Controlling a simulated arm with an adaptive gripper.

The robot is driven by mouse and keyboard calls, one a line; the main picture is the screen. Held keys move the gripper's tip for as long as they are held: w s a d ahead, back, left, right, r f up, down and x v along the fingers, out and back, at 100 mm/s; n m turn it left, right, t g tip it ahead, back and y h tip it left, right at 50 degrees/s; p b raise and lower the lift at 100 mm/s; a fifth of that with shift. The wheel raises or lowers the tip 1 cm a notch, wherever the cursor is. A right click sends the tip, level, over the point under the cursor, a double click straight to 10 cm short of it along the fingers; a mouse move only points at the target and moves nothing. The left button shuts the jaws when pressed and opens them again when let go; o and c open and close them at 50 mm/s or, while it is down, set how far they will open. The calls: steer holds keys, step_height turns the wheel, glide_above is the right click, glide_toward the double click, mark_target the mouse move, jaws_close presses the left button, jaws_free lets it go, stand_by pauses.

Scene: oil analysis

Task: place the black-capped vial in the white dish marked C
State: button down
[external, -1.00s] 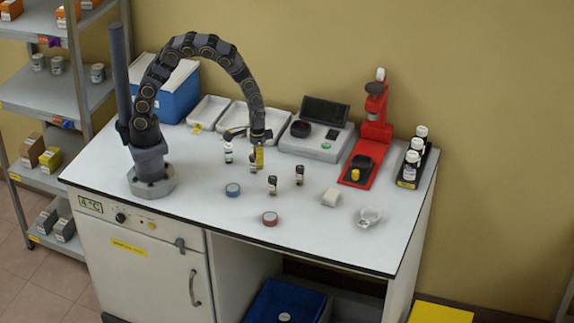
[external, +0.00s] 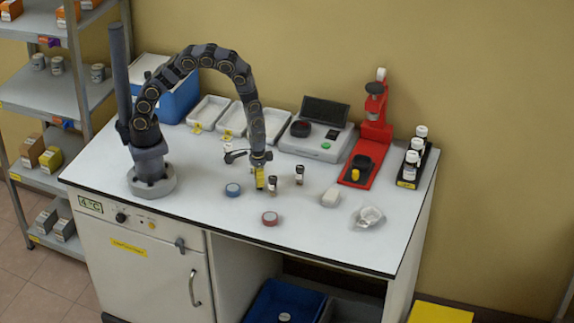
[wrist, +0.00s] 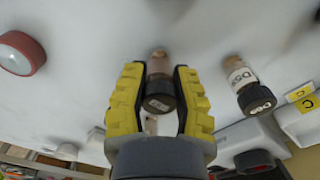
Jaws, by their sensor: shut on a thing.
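My gripper (wrist: 160,100) has its yellow fingers shut on a black-capped vial (wrist: 160,92) in the wrist view. Its cap is toward me and its brownish body shows beyond. In the external view my gripper (external: 261,178) is low over the bench, beside a dark-capped vial (external: 272,185). Whether that vial touches the bench is unclear. The white dish (wrist: 294,122) with a yellow C label is at the wrist view's right edge. Two white dishes stand at the back of the bench, left (external: 207,112) and right (external: 236,119); their letters are unreadable.
Another dark-capped vial (external: 299,174) stands close by on the right. A labelled black-capped vial (wrist: 248,86) shows beside the gripper in the wrist view. The balance (external: 316,140) is behind.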

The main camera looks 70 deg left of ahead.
steer(key=c, duration=0.9)
jaws_free()
steer(key=shift+r, duration=0.1)
step_height(320, 180, up, 12)
steer(key=s+a+r, duration=0.5)
steer(key=s, duration=0.1)
steer(key=s+a+r+n+g, duration=0.1)
steer(key=s+a+r, duration=0.4)
steer(key=s, duration=0.2)
steer(key=s+a+r+n+g, duration=0.1)
steer(key=s+a+r, duration=0.4)
steer(key=s+a, duration=0.1)
steer(key=shift+s+r, duration=0.15)
steer(key=shift+r, duration=0.1)
steer(key=shift+s+a+r, duration=0.1)
steer(key=shift+s, duration=0.35)
steer(key=shift+c, duration=0.9)
